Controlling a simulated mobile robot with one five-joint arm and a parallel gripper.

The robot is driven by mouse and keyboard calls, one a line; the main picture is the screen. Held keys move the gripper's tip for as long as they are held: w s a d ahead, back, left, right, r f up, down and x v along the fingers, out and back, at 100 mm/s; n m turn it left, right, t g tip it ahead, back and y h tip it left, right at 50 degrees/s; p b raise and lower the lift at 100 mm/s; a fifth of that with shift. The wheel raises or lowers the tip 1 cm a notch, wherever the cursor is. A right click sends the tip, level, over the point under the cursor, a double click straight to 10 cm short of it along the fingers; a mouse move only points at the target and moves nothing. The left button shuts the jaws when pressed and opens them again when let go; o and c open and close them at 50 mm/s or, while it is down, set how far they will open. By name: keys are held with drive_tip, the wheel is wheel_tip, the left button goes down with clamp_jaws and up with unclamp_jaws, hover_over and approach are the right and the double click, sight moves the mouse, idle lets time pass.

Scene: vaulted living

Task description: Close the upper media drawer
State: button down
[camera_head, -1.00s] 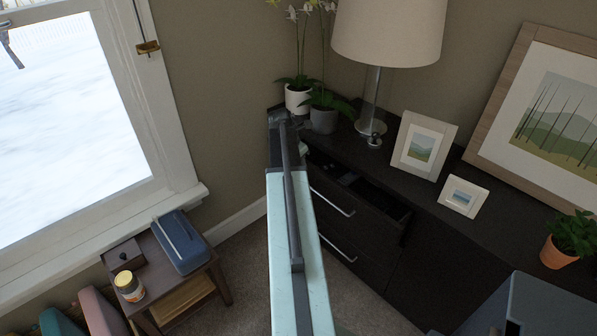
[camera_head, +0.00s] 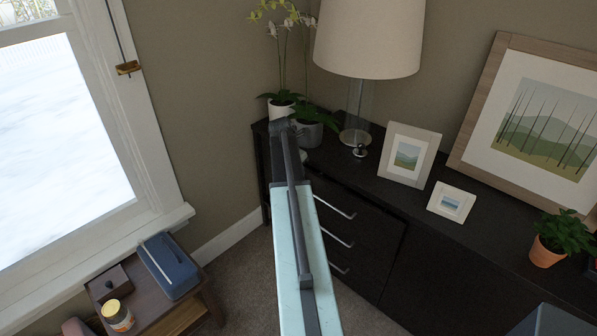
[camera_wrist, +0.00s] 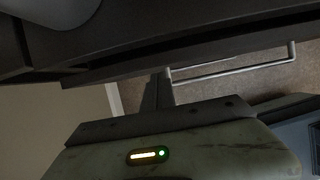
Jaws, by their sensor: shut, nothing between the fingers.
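The upper media drawer (camera_head: 345,193) is the top one of the dark cabinet's drawer stack.
The cabinet top (camera_head: 400,197) carries a lamp (camera_head: 368,40), orchid pots, picture frames (camera_head: 408,155) and a plant in a terracotta pot (camera_head: 548,250). A small side table (camera_head: 190,300) with a blue box (camera_head: 168,265) stands left under the window. Carpet (camera_head: 245,275) is free between them.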

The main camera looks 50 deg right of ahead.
drive_tip(key=a+r+p, duration=0.7)
drive_tip(key=r+p, duration=0.2)
drive_tip(key=shift+w+a+r, duration=0.25)
drive_tip(key=shift+w+a, duration=0.05)
drive_tip(key=c, duration=2.1)
unclamp_jaws()
drive_tip(key=o, duration=0.6)
drive_tip(key=shift+w+a+f, duration=0.15)
drive_tip(key=shift+w+a, duration=0.1)
drive_tip(key=shift+a, duration=0.25)
drive_tip(key=w+a+m, duration=0.3)
drive_tip(key=a, duration=0.6)
drive_tip(key=shift+w+a+f+t+y, duration=0.3)
drive_tip(key=shift+a+y, duration=0.1)
drive_tip(key=a+m+y, duration=0.1)
drive_tip(key=a+m, duration=0.6)
drive_tip(key=a, duration=1.3)
drive_tip(key=s+a+f+m+y, duration=0.1)
drive_tip(key=a+m, duration=0.6)
drive_tip(key=a, duration=1.3)
drive_tip(key=shift+y, duration=0.8)
